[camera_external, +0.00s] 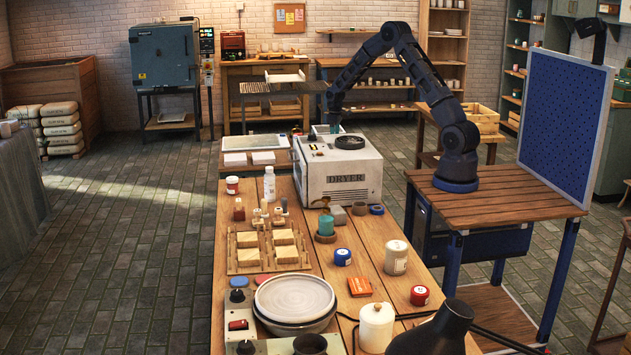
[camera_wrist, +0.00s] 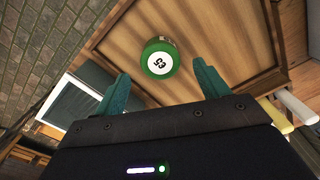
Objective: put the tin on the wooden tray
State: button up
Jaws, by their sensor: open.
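The tin (camera_wrist: 158,62) shows in the wrist view as a round green lid with a white, numbered disc. It sits on the wooden tray (camera_wrist: 228,35), a brown ribbed surface with a raised rim. My gripper (camera_wrist: 160,72) is open, its two teal fingers on either side of the tin in the picture, with a gap at each side. Whether the fingertips reach down to the tin's height I cannot tell. In the external view my gripper (camera_external: 333,127) is low behind the dryer, which hides the tin and the tray there.
The white dryer (camera_external: 340,175) stands in front of my gripper. A white-framed panel (camera_external: 252,143) lies left of it and also shows in the wrist view (camera_wrist: 88,105).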

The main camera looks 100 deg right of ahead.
notch_tip(320, 180, up, 6)
jog(key=w+a+r+n, duration=0.1)
jog(key=w+a+r, duration=0.2)
jog(key=a+r, duration=0.45)
jog(key=w+a+r, duration=0.3)
jog(key=a+r, duration=0.3)
jog(key=a, duration=0.2)
jog(key=a+r+n+t+h, duration=0.1)
jog(key=a+r, duration=0.4)
jog(key=a, duration=0.5)
jog(key=a+r+n+t, duration=0.1)
jog(key=a+r, duration=0.4)
jog(key=a, duration=0.6)
jog(key=s+a+r+n+t, duration=0.1)
jog(key=s+a+r, duration=0.1)
jog(key=s+a, duration=0.45)
jog(key=s+a+r, duration=0.3)
jog(key=a, duration=0.7)
jog(key=s+a+f+n+t+y, duration=0.1)
jog(key=s+a+f, duration=0.1)
jog(key=s+a, duration=0.8)
jog(key=s, duration=0.3)
jog(key=shift+f+t, duration=0.15)
jog(key=shift+t, duration=0.15)
